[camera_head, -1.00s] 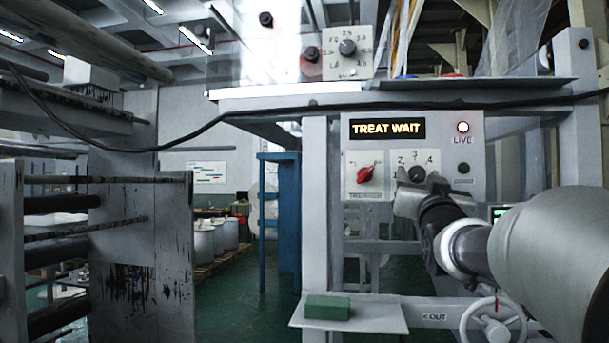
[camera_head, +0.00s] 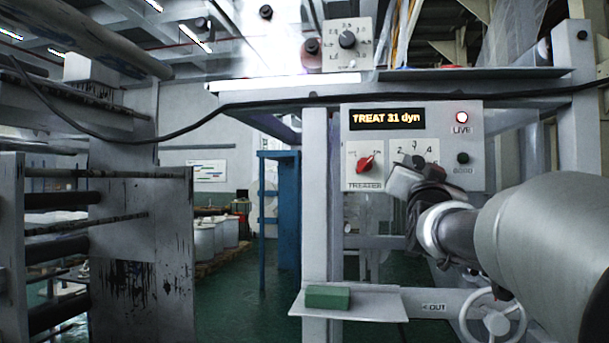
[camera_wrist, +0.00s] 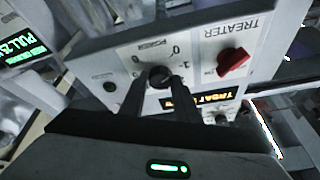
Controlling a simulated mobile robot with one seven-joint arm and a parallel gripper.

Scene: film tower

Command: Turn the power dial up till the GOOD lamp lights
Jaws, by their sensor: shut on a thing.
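The power dial (camera_head: 417,161) is a dark round knob on the grey control panel, with 2, 3 and 4 marked around its top. My gripper (camera_wrist: 161,85) is shut on it, a finger on each side in the wrist view, where the dial (camera_wrist: 160,76) shows between the tips. In the head view my gripper (camera_head: 408,175) covers the lower part of the dial, so its pointer is hard to read. The GOOD lamp (camera_head: 463,158) is dark green and unlit. The display (camera_head: 387,118) reads TREAT 31 dyn.
The red TREATER switch (camera_head: 366,163) sits just left of the dial. A shelf (camera_head: 375,308) with a green block (camera_head: 327,296) is below, and a handwheel (camera_head: 497,318) at lower right. A black cable (camera_head: 270,103) crosses above the panel.

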